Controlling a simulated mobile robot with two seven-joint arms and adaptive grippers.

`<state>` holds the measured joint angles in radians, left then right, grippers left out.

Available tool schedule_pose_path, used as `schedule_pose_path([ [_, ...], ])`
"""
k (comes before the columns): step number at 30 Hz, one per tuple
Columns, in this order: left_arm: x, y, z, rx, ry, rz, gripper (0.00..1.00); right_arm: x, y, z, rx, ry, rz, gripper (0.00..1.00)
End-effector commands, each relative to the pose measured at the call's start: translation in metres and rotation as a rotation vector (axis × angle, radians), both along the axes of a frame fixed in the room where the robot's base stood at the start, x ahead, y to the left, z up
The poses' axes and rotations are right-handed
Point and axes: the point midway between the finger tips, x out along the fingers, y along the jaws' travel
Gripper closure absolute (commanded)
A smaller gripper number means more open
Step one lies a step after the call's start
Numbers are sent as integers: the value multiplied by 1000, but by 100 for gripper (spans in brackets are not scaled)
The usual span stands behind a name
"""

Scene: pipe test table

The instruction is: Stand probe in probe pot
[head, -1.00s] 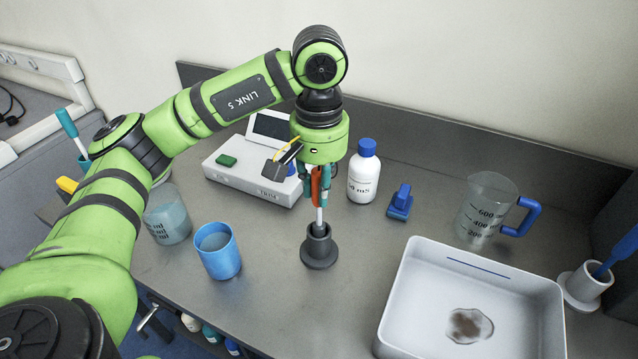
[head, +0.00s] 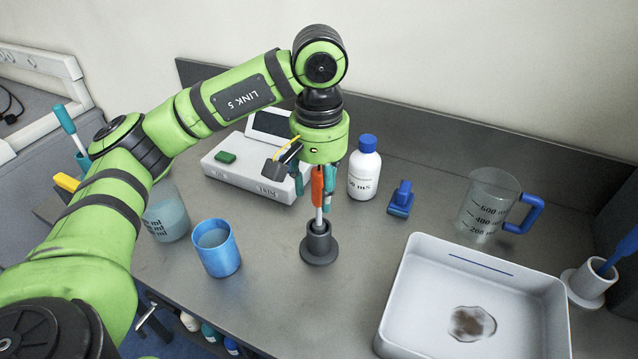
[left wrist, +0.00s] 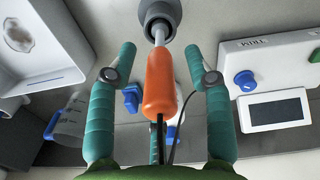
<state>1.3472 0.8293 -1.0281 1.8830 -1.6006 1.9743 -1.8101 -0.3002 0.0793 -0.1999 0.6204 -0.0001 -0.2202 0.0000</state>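The probe (head: 317,186) has an orange handle and a thin pale rod. It stands about upright with its rod's lower end inside the dark grey probe pot (head: 319,246) on the table. My left gripper (head: 313,194), with teal fingers, is around the handle from above. In the left wrist view the fingers (left wrist: 160,77) are apart, with a clear gap on each side of the orange handle (left wrist: 161,85), so it is open. The pot (left wrist: 160,14) shows at the top there. The rod's tip is hidden in the pot. My right gripper is in neither view.
A white meter (head: 236,170) stands behind left, a white bottle (head: 363,173) and blue object (head: 401,199) behind right. A blue cup (head: 219,250) and beaker (head: 167,216) are left. A white tray (head: 400,315), jug (head: 486,207) and white pot (head: 590,284) are right.

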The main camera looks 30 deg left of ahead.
Motion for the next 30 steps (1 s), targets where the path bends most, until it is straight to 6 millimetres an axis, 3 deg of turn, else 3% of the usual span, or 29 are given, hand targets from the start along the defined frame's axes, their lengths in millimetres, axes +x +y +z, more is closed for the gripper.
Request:
schedule_pose_path([
  [7, 0, 0, 1, 0, 0, 0, 49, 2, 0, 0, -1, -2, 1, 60],
  [11, 1, 0, 11, 0, -2, 0, 49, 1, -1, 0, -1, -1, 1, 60],
  [24, 1, 0, 88, 1, -5, 2, 49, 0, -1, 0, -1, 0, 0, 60],
  [30, 1, 0, 111, 1, -2, -1, 49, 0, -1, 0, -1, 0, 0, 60],
])
